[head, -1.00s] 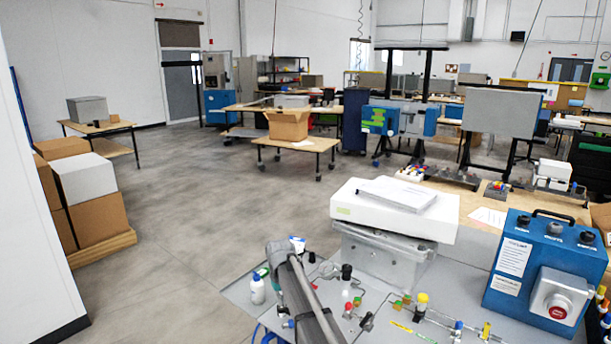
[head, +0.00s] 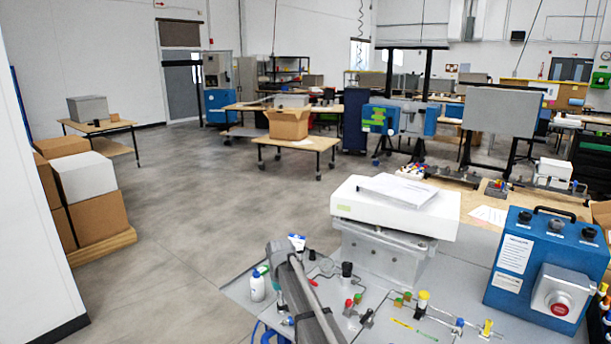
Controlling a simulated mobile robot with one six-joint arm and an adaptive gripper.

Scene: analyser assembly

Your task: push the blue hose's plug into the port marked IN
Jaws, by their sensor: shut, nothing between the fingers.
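A short piece of blue hose (head: 266,334) shows at the bottom edge, just left of my grey arm link. Its plug cannot be made out. The grey bench panel (head: 240,291) carries small fittings with red, green, yellow and black tops, but no IN marking can be read and I cannot tell which port it is. My arm link crosses the front of the panel and hides part of it. My gripper does not show in this view.
A white-topped grey instrument (head: 394,213) stands behind the fittings. A blue box with a red button (head: 543,267) stands at the right. Open floor (head: 200,210) lies to the left.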

